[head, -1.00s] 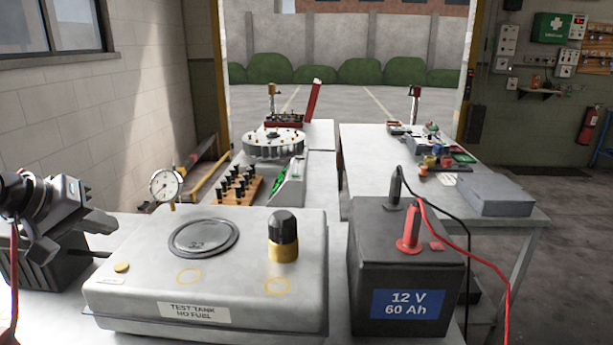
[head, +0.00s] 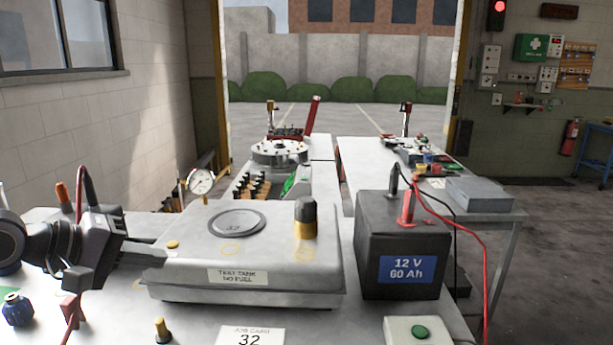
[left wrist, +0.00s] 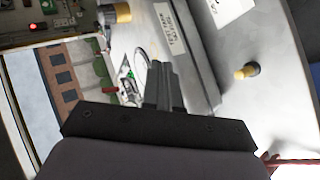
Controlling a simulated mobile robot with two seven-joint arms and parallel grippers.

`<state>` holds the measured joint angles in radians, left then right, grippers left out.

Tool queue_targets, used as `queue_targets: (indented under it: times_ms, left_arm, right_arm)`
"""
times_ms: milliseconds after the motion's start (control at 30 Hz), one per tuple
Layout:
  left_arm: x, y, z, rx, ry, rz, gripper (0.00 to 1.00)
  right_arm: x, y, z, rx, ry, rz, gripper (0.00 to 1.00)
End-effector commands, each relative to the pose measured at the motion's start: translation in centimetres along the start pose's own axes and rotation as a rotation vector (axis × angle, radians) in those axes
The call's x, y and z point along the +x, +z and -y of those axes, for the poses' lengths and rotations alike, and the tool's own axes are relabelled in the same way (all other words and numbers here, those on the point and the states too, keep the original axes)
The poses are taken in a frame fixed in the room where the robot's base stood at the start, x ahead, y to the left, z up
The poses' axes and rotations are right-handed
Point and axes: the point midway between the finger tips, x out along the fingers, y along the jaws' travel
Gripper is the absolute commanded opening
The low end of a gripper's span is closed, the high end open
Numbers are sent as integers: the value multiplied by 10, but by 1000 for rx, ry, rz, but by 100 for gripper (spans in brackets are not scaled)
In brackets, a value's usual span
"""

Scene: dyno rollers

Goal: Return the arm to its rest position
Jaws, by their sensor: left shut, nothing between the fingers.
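My left gripper (head: 150,250) comes in from the left in the head view. Its fingers are shut and empty, pointing right at the left side of the test tank (head: 182,284); whether they touch it I cannot tell. In the left wrist view the shut fingers (left wrist: 163,85) show in front of the tank (left wrist: 192,62), with nothing between them. My right gripper is in neither view.
A black 12 V battery (head: 404,245) with a red clamp stands right of the tank. A job card (head: 250,337), a small amber-topped knob (head: 161,330) and a green-button box (head: 420,331) lie in front.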

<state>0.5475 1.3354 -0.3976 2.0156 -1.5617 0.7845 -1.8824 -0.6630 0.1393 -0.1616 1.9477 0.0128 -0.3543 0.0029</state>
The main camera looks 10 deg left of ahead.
Motion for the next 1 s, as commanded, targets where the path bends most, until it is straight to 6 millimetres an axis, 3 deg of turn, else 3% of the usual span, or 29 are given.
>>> queue_targets:
  times_ms: [33,100,200,300,400,567,733,767,867,1000]
  left_arm:
    - [15,24,-10,-139,100,78,0]
    - [26,50,-27,-351,235,176,0]
    - [33,77,-50,-693,410,315,0]
    - [31,88,-65,-1065,564,445,0]
    - [27,85,-69,-1459,702,558,0]
    - [25,66,-42,-2116,904,687,0]
    - [32,56,28,-2824,1137,719,0]
    - [34,57,43,2743,-1103,-661,0]
    - [40,71,99,2386,-976,-445,0]
    - [43,113,173,1913,-856,-175,0]
  right_arm:
    - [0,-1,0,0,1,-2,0]
    - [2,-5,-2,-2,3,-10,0]
    - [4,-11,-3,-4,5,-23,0]
    - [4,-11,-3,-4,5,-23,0]
    - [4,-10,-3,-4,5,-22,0]
    - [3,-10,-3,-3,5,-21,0]
    - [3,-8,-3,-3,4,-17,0]
    - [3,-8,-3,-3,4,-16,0]
    - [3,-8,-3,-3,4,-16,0]
    - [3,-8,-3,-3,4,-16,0]
